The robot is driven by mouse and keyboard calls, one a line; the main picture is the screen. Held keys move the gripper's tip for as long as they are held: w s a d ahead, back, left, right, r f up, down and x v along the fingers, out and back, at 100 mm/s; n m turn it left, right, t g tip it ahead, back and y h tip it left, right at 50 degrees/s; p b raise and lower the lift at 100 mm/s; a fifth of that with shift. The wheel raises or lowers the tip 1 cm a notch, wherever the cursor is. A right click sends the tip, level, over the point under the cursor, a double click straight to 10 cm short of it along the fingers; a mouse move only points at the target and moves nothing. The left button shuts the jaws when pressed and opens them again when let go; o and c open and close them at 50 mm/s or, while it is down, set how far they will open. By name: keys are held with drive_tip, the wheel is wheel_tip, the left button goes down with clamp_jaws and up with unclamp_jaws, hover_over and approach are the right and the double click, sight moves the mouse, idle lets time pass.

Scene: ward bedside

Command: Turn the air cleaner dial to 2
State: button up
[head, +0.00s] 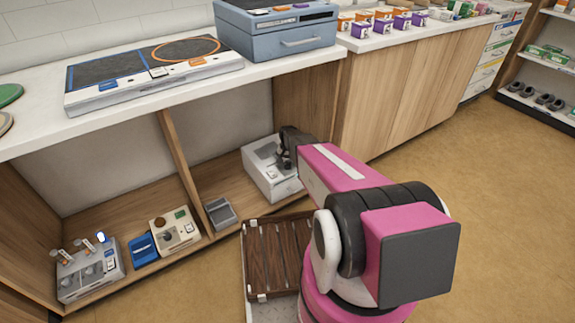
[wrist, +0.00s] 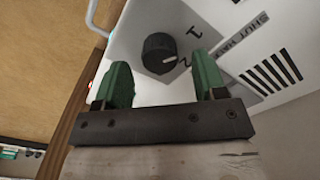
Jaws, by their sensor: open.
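The air cleaner (head: 268,174) is a white box on the low shelf in the head view, partly covered by my arm. In the wrist view its white face (wrist: 225,25) carries a round black dial (wrist: 160,53) on a grey panel with a "1" and a partly hidden "2". A small pale mark on the dial lies on the side towards the "2"; its exact setting is hard to read. My gripper (wrist: 163,76) is open, its two green fingers apart. The dial appears just beyond the fingertips, between them; I cannot tell whether they touch it.
A grey box (head: 220,212) stands left of the air cleaner, and a wooden divider (head: 178,145) farther left. The countertop (head: 190,95) lies above the shelf. A dark slatted rack (head: 277,255) is on the floor by my base. Open floor (head: 470,190) lies to the right.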

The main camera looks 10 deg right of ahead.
drive_tip(key=shift+f, duration=1)
drive_tip(key=c, duration=0.9)
drive_tip(key=shift+m, duration=0.3)
drive_tip(key=m, duration=1.1)
